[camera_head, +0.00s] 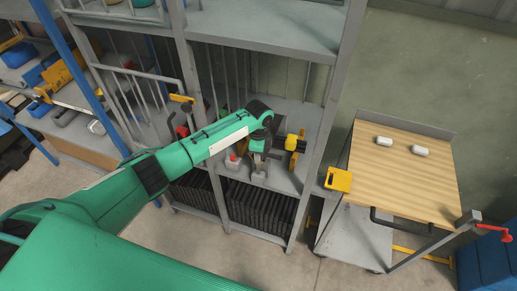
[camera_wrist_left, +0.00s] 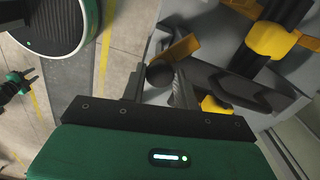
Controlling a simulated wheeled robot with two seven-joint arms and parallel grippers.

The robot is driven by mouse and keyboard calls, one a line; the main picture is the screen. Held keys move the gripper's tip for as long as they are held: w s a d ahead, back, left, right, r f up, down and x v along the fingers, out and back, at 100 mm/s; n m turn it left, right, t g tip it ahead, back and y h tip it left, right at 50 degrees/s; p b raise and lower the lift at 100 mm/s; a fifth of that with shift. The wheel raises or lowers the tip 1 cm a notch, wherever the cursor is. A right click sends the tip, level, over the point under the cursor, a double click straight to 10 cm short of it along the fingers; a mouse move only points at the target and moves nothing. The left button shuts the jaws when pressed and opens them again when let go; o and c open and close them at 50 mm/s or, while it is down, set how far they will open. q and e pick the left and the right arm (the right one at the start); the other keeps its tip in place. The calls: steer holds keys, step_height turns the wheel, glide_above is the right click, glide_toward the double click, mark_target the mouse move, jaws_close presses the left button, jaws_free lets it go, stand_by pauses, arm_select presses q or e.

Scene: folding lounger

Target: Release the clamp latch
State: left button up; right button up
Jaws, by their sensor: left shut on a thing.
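The clamp (camera_head: 295,143) shows as a yellow and black device on the grey shelf, just right of my left gripper. In the left wrist view its yellow block (camera_wrist_left: 272,40) and dark bars are close up. A black ball knob (camera_wrist_left: 160,73) sits between the fingers of my left gripper (camera_wrist_left: 158,88), which is shut on it. In the head view my left gripper (camera_head: 257,150) reaches onto the shelf, and its fingers and the knob are hard to make out. A small dark and green part at the left edge of the wrist view may be my right gripper (camera_wrist_left: 20,84).
The grey rack's upright (camera_head: 318,125) stands right of the clamp, and an upper shelf (camera_head: 265,22) overhangs behind. A wood-topped cart (camera_head: 405,175) with two white items stands at the right. A yellow box (camera_head: 338,179) hangs at the cart's left edge.

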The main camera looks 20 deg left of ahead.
arm_select(q)
steer(key=n+p, duration=0.2)
steer(key=n, duration=0.1)
steer(key=shift+r+n, duration=0.2)
steer(key=shift+n, duration=0.1)
steer(key=n+p, duration=0.1)
steer(key=n, duration=0.1)
steer(key=shift+n+p, duration=0.3)
steer(key=shift+p, duration=0.05)
steer(key=shift+w+f+n, duration=0.1)
steer(key=shift+n, duration=0.3)
steer(key=o, duration=1)
steer(key=shift+c, duration=0.2)
